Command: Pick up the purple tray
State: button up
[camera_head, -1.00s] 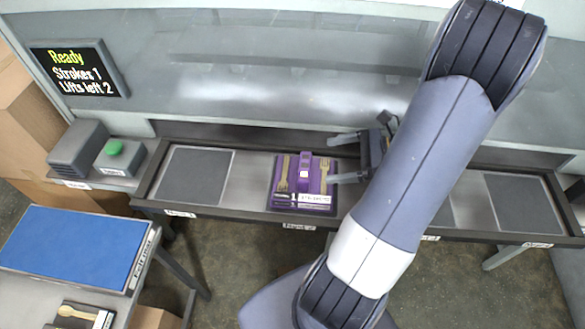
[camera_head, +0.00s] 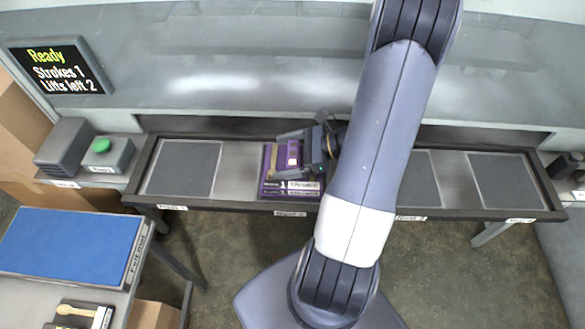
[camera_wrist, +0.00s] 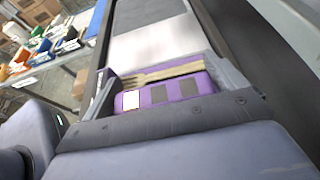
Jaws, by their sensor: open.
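The purple tray (camera_head: 267,178) sits on the long dark-framed rail left of centre, with a pale label along its front edge and wooden cutlery in it. My gripper (camera_head: 287,152) is over the tray's right and middle part and hides much of it. In the wrist view the open fingers of my gripper (camera_wrist: 163,88) stand on either side of the tray's purple raised middle part (camera_wrist: 180,89), and a wooden fork lies just beyond it. I cannot tell whether the fingers touch it.
Grey pads (camera_head: 185,168) lie on the rail on both sides. A screen (camera_head: 60,68) reads "Ready, Strokes 1, Lifts left 2". A green button (camera_head: 102,146) is at the rail's left end. A blue mat (camera_head: 70,245) lies on a table at lower left, near a small spoon tray (camera_head: 75,314).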

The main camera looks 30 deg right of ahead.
jog(key=c, duration=0.9)
jog(key=shift+r, duration=0.1)
jog(key=shift+c, duration=0.2)
